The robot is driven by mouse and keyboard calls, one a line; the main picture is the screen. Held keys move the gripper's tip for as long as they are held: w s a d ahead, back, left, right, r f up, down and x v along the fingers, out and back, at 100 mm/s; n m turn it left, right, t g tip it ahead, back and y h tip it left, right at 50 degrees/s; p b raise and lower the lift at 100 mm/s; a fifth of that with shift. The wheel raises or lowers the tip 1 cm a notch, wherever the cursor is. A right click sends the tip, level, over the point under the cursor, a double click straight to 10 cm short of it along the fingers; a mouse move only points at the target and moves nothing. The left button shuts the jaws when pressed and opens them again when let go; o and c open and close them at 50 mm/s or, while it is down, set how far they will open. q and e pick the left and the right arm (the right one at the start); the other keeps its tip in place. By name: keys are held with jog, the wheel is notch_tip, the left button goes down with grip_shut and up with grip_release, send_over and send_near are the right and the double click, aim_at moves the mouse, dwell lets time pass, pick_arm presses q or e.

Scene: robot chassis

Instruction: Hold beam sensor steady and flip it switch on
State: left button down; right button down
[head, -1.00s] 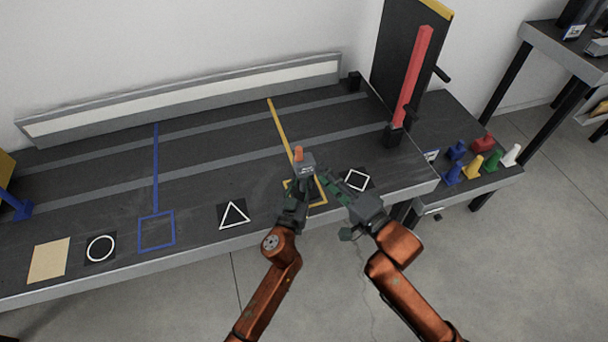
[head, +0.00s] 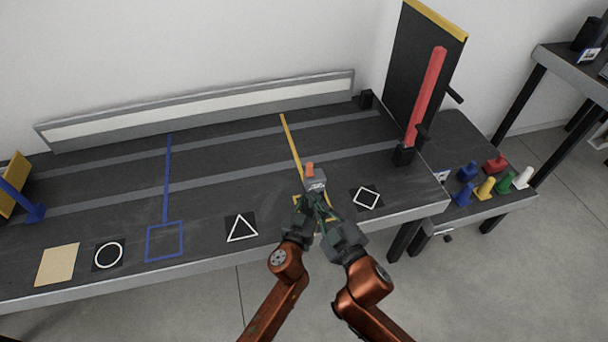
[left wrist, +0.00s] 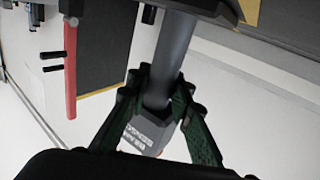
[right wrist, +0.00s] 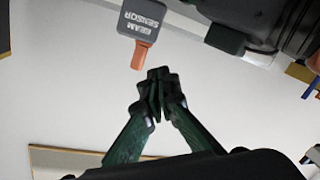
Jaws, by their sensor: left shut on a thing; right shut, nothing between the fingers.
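The beam sensor (head: 315,184) is a small grey box with an orange switch (head: 310,168) on top, over the yellow square on the table. Its lettering shows in the right wrist view (right wrist: 142,18), where the orange switch (right wrist: 141,57) sticks out. My left gripper (head: 305,203) is shut on the sensor; the left wrist view shows its green fingers (left wrist: 163,100) around the grey stem below the box. My right gripper (head: 326,208) is shut and empty, right beside the sensor. In the right wrist view its closed fingertips (right wrist: 158,82) are close to the switch, with a small gap showing.
The dark table (head: 205,205) carries a blue square, white circle, triangle and diamond cards, and a tan pad (head: 57,265). A red bar (head: 426,95) stands at the right by a black panel.

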aim_at(310, 169)
jog(key=a+n, duration=0.1)
jog(key=n, duration=0.2)
jog(key=s+a+n, duration=0.1)
jog(key=n, duration=0.3)
jog(key=a+n+t, duration=0.1)
jog(key=n, duration=0.2)
jog(key=shift+s+r+h, duration=0.3)
jog(key=shift+s+r, duration=0.05)
jog(key=shift+r, duration=0.05)
jog(key=x, duration=1)
jog(key=shift+w+d, duration=0.1)
jog(key=shift+d, duration=0.9)
jog(key=shift+w+d, duration=0.15)
jog(key=shift+d, duration=0.8)
jog(key=shift+d, duration=0.1)
